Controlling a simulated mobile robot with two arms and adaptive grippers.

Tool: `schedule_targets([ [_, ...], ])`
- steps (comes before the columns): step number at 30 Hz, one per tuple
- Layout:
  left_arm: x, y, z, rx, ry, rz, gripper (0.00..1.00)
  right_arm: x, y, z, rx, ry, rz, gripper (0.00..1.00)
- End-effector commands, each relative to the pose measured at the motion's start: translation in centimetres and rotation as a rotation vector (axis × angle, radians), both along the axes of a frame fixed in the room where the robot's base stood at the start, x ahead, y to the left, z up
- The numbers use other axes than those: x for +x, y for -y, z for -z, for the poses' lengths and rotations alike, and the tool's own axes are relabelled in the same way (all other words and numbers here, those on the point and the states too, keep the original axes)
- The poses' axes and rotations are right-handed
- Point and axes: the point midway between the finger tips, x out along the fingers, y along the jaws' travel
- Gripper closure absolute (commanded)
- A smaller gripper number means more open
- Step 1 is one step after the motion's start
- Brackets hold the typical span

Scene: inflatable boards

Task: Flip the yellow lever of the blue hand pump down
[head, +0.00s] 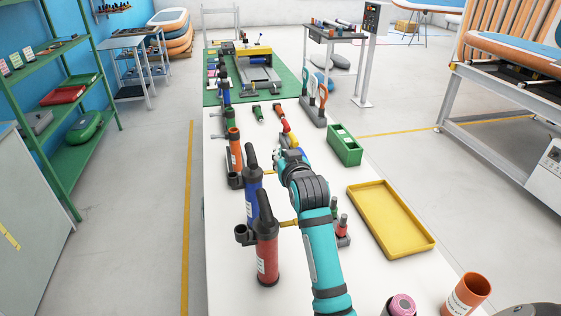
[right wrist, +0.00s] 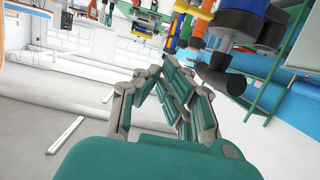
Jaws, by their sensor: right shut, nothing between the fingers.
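The blue hand pump (head: 258,198) stands upright on the white table, behind a red pump and in front of an orange one. A yellow lever (head: 269,172) juts out to the right near its upper body and points towards my right gripper. My right gripper (head: 279,152) is shut and empty, just right of and beyond the blue pump. In the right wrist view its fingers (right wrist: 166,75) hold nothing, and a blue pump body (right wrist: 238,12) shows at the upper right, apart from them. My arm and gripper may hide part of the lever's surroundings. My left gripper is not in view.
The red pump (head: 267,252) and orange pump (head: 235,158) flank the blue one closely. A green box (head: 345,150) and a yellow tray (head: 412,236) lie to the right. An orange cup (head: 468,294) and pink roll (head: 402,304) stand near the front.

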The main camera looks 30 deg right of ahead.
Motion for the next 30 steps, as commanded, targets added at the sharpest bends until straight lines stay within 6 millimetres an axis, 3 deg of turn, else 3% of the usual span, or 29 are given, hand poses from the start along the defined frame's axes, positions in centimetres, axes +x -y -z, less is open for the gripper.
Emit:
schedule_targets([
  [5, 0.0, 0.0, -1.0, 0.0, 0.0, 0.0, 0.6, 3.3, 0.9, 0.7, 0.001, -0.002, 0.0, 1.0],
  [7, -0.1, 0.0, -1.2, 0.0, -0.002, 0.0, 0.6, 2.9, 0.8, 2.4, 0.002, -0.007, 0.0, 1.0],
  [13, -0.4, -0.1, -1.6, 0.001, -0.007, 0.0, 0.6, 2.9, 0.8, 4.3, 0.001, -0.002, 0.0, 1.0],
  [30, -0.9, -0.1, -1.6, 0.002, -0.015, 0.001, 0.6, 2.9, 0.8, 4.8, 0.011, 0.003, 0.0, 1.0],
])
